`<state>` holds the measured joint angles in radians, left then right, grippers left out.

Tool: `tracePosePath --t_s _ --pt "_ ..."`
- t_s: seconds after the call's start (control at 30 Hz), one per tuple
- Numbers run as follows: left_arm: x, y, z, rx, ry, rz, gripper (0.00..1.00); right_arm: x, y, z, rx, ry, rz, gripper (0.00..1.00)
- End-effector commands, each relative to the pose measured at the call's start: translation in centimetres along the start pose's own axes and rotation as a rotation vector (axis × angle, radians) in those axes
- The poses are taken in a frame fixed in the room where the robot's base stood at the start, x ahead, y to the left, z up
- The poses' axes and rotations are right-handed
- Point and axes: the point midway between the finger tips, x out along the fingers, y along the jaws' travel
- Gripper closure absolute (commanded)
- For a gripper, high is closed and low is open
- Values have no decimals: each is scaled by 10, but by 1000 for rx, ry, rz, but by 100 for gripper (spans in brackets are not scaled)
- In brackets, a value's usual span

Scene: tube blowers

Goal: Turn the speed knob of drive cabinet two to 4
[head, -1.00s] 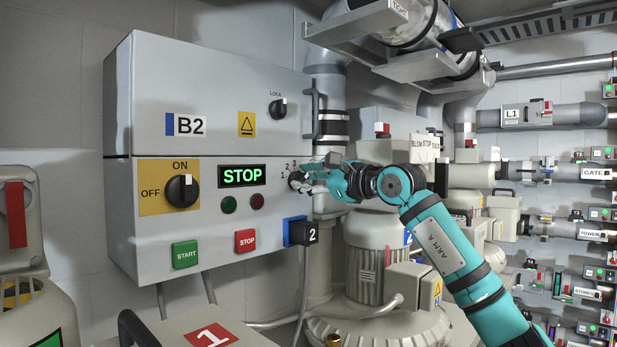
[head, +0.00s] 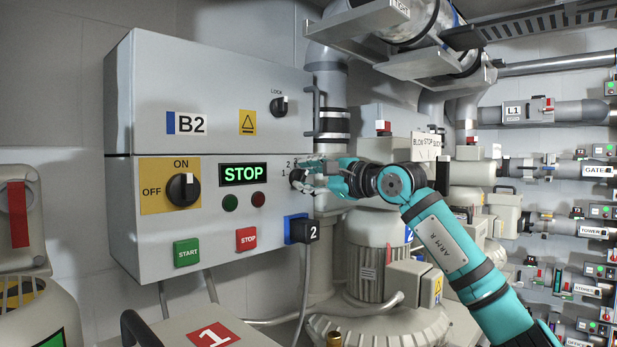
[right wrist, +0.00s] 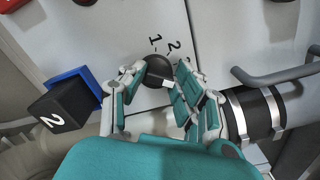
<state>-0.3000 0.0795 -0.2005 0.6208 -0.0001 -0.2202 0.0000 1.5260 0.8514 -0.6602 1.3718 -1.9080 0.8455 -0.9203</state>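Drive cabinet B2 (head: 215,90) is the grey box at the left of the head view. Its speed knob (right wrist: 158,70) is black with a white mark, and the numerals 1 and 2 show beside it in the right wrist view. My right gripper (right wrist: 160,80) has one finger on each side of the knob; whether both touch it is unclear. In the head view the right gripper (head: 308,178) covers most of the knob and the higher numerals, so the 4 is hidden. My left gripper is not in view.
B2 also carries an ON/OFF switch (head: 183,190), a lit STOP display (head: 243,174), a green START button (head: 187,253) and a red STOP button (head: 246,239). A black plug marked 2 (head: 304,230) sits below the knob. A handle (right wrist: 275,74) is close to the gripper's right.

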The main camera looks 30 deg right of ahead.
Motion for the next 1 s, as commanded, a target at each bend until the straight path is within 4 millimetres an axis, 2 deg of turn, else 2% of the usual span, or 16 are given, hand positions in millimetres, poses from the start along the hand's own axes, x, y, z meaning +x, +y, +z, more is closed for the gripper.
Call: tracePosePath --t_s 0.03,0.17,0.53,0.67,1.0 --pt "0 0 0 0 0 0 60 0 -1 0 0 -1 -3 63" --pt "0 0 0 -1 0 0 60 0 -1 0 1 0 -2 46" --pt "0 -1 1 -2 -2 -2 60 -6 -1 -1 1 0 -1 46" --pt "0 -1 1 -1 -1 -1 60 -26 -1 -1 -2 2 -2 46" --pt "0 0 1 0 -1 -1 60 -95 0 -2 -1 3 -1 46"
